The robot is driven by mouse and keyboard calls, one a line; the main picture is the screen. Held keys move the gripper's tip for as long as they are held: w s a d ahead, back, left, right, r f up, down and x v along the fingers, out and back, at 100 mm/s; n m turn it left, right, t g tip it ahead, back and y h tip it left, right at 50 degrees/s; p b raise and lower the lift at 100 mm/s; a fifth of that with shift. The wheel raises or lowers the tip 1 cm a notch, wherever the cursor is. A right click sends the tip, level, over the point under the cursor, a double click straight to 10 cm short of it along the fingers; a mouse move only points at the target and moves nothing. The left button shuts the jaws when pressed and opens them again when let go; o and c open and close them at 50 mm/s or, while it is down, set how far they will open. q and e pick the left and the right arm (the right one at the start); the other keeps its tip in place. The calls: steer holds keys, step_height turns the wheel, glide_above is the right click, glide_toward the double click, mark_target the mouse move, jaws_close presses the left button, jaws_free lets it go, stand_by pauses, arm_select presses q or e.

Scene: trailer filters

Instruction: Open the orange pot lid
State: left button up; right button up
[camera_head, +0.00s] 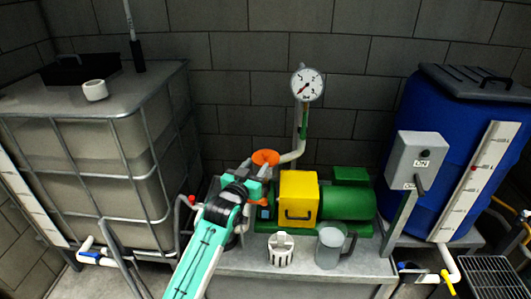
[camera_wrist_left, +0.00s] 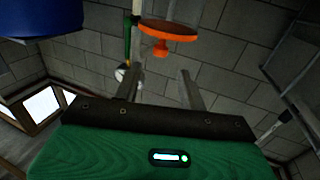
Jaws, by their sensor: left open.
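The orange pot lid (camera_head: 265,157) shows in the head view behind the yellow box, beside the pale pipe. In the left wrist view, which looks upside down, the orange lid (camera_wrist_left: 168,32) is a round disc with a knob (camera_wrist_left: 160,48), and it sits against a clear pot body (camera_wrist_left: 187,10). My left gripper (camera_head: 248,181) is in front of the lid in the head view. Its two fingers (camera_wrist_left: 160,80) are apart and empty in the wrist view, with a gap between them and the knob. The head view hides most of the pot. My right gripper is not in view.
A yellow box (camera_head: 298,198) and green motor (camera_head: 346,201) stand right of my gripper. A white slotted cup (camera_head: 281,250) and clear jug (camera_head: 331,246) stand in front. A pressure gauge (camera_head: 307,84) rises behind. A caged tank (camera_head: 100,160) and blue tank (camera_head: 450,130) flank the bench.

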mark_target(264, 155)
arm_select(q)
steer(key=x, duration=0.8)
steer(key=shift+w, duration=0.15)
steer(key=shift+f, duration=0.1)
jaws_close()
